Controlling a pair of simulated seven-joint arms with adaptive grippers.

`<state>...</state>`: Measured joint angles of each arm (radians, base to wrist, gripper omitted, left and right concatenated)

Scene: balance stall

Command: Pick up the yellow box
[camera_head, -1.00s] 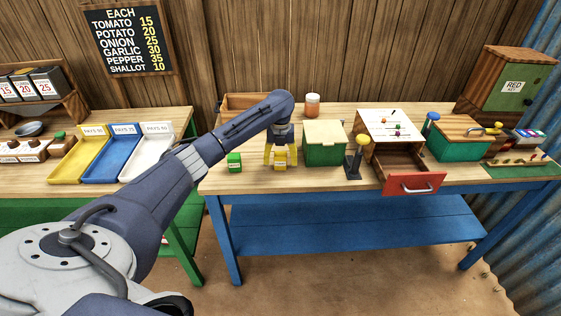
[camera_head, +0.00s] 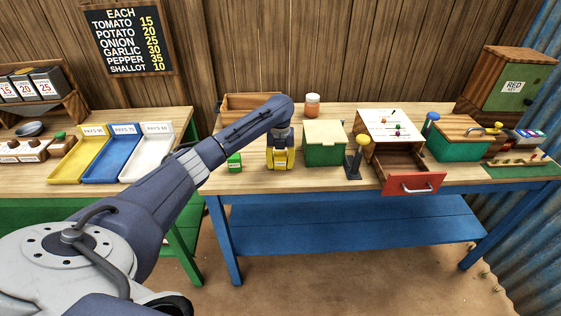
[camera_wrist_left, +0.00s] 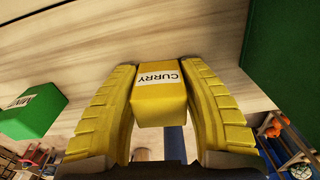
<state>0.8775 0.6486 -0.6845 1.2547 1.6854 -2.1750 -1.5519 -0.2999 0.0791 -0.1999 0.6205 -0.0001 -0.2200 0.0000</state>
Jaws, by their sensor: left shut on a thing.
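The yellow box (camera_wrist_left: 161,103) has a white label reading CURRY and sits between the yellow fingers of my left gripper (camera_wrist_left: 163,110) in the left wrist view. The fingers press on its two sides. In the head view my left gripper (camera_head: 281,160) points down at the bench, and the yellow box (camera_head: 281,165) shows low between its fingers, partly hidden by them. I cannot tell whether the box touches the bench top. My right gripper is not in view.
A small green box (camera_head: 235,162) stands just left of the gripper, and a larger green box (camera_head: 324,150) stands close on its right. A yellow-knobbed lever (camera_head: 358,155) and an open red-fronted drawer (camera_head: 414,184) are further right. A wooden crate (camera_head: 240,108) stands behind.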

